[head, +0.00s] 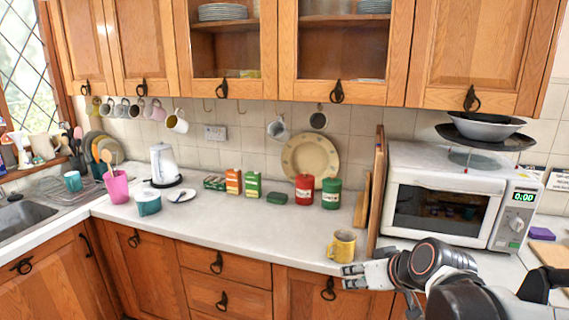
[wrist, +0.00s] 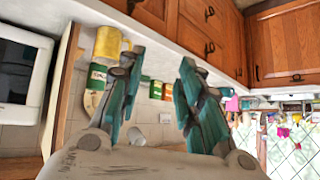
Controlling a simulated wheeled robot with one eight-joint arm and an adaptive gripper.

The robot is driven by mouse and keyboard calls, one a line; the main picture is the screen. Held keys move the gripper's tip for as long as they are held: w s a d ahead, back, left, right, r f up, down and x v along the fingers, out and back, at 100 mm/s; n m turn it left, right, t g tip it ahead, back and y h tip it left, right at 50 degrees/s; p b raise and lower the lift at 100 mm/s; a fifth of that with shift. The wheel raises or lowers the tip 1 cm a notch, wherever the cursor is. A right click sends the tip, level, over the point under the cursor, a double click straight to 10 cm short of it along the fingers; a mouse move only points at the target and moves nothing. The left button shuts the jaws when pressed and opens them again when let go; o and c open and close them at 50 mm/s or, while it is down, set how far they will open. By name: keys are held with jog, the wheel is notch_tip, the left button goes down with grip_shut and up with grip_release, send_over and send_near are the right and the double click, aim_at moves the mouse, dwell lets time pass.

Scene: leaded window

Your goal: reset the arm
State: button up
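My gripper (head: 352,277) is at the counter's front edge in the head view, just below and in front of a yellow mug (head: 342,245). In the wrist view my gripper (wrist: 158,75) has its two fingers spread apart with nothing between them. The yellow mug (wrist: 111,42) shows beside the left finger there, standing on the counter and apart from the gripper as far as I can tell. My arm (head: 440,270) reaches in from the lower right of the head view.
A microwave (head: 450,195) stands right of upright wooden boards (head: 376,190). Red (head: 304,188) and green (head: 331,193) canisters stand behind the mug. A kettle (head: 165,165) and pink cup (head: 117,187) are farther left. The counter (head: 240,222) left of the mug is clear.

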jog(key=s+d+r+m+g+h, duration=0.1)
jog(key=s+d+m+h, duration=0.1)
jog(key=s, duration=1.5)
jog(key=shift+d+m+g+h, duration=0.3)
jog(key=shift+d+m+h, duration=0.1)
jog(key=shift+d+h, duration=0.2)
jog(key=shift+s+r, duration=0.1)
jog(key=shift+c, duration=0.6)
